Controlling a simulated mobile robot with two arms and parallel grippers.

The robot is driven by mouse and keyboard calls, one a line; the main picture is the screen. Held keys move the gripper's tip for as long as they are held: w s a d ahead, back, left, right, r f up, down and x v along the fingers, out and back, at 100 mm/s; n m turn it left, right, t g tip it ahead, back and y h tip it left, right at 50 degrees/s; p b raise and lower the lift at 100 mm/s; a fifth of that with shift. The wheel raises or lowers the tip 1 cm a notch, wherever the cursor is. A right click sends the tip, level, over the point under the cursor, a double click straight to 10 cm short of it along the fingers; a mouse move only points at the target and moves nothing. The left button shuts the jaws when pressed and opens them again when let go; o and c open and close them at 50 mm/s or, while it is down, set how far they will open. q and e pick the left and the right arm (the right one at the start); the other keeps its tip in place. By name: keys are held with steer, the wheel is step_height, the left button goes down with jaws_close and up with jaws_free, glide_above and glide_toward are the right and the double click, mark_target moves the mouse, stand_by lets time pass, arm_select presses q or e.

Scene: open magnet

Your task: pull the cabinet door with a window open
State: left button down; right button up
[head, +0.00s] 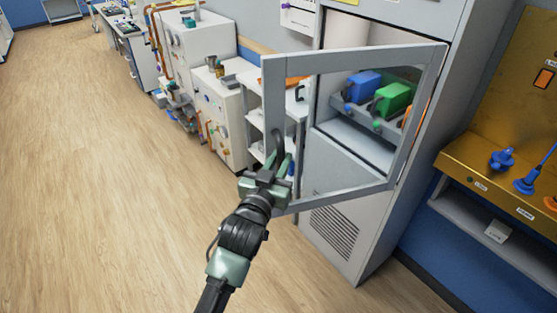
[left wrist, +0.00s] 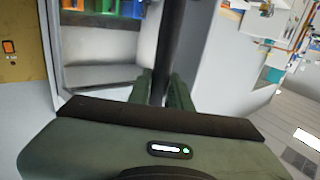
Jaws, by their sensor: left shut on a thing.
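The cabinet door with a window (head: 272,105) has a grey frame and stands swung out from the tall grey cabinet (head: 440,120), with its hinge side at the right. My left gripper (head: 278,160) is shut on the door's dark handle (head: 276,140) at the free left edge. In the left wrist view the dark handle bar (left wrist: 170,45) stands between the green fingers (left wrist: 163,92). Through the window a blue thing (head: 362,86) and a green thing (head: 394,98) show on a shelf inside. My right gripper is not in view.
A brass-coloured bench (head: 465,155) with blue fittings stands right of the cabinet. White cabinets (head: 222,115) and a shelf unit stand along the wall at the left. The wooden floor (head: 110,190) left and in front of the door is clear.

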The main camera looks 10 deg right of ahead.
arm_select(q)
steer(key=c, duration=1.3)
jaws_free()
steer(key=shift+d+r, duration=0.15)
steer(key=shift+d, duration=0.1)
steer(key=shift+s+a+f, duration=0.25)
steer(key=shift+s+a, duration=0.05)
steer(key=shift+s, duration=0.25)
steer(key=b+v, duration=0.2)
steer(key=v, duration=0.4)
steer(key=shift+s+r, duration=0.2)
steer(key=shift+s, duration=0.15)
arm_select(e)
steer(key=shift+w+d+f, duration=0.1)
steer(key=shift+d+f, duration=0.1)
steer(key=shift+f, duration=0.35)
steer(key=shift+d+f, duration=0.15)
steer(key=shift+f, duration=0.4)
